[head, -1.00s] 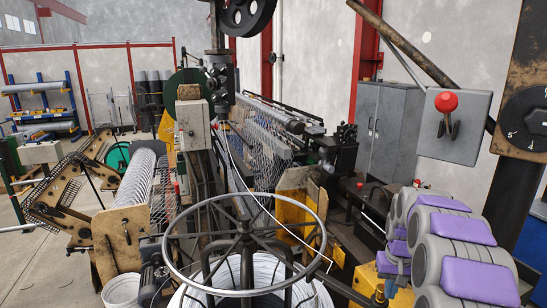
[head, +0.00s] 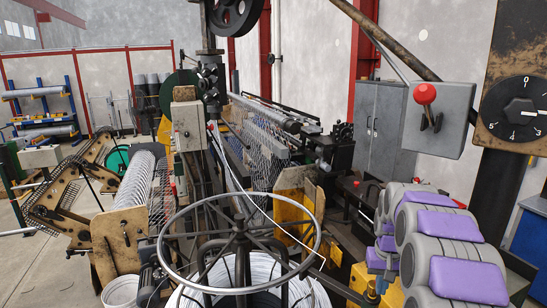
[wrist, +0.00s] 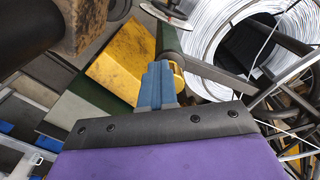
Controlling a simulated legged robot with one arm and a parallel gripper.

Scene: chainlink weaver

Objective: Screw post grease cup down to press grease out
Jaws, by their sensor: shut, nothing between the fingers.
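In the wrist view, my gripper (wrist: 159,84) is a pair of blue fingers held together, with nothing between them. The fingers are in front of a yellow block (wrist: 128,68) and beside a grey-green bar. A small yellow part shows just right of the fingertips; I cannot tell whether they touch it. In the head view, my arm with purple pads (head: 455,250) is folded at the lower right, and I cannot make out the fingertips. I cannot pick out the post grease cup with certainty in either view.
A handwheel (head: 240,290) and white wire coil (wrist: 215,45) stand close by. A control box with a red knob (head: 425,93) and a dial plate (head: 515,105) are at right. The mesh machine (head: 260,135) fills the middle. Open floor lies far left.

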